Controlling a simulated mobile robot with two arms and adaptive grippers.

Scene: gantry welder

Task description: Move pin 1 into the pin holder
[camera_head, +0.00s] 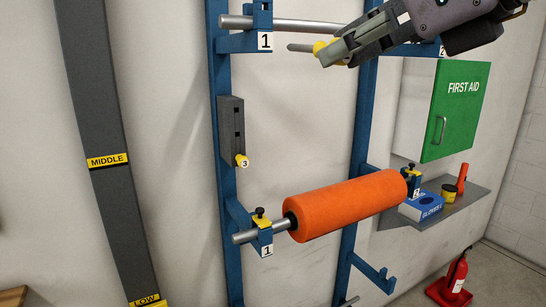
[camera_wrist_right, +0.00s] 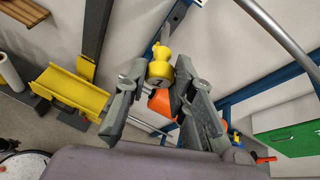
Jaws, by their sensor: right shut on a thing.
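My right gripper (camera_head: 332,52) is shut on a yellow-headed pin (camera_head: 321,47), whose grey metal shaft points left in the head view. The right wrist view shows the pin's yellow head (camera_wrist_right: 160,68) between the two fingers (camera_wrist_right: 158,92); its number is too small to read surely. The pin holder, a dark grey block with slots (camera_head: 231,130), is fixed to the left blue upright, below and left of my gripper. A yellow pin marked 3 (camera_head: 242,160) sits at its lower end. The held pin is apart from the holder. My left gripper is out of view.
An upper steel bar (camera_head: 290,25) runs between brackets behind the held pin. Below, an orange roll (camera_head: 345,205) lies on a shaft across the blue frame. A green first aid cabinet (camera_head: 457,105) and a shelf (camera_head: 470,195) are at right. Open space lies between bar and roll.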

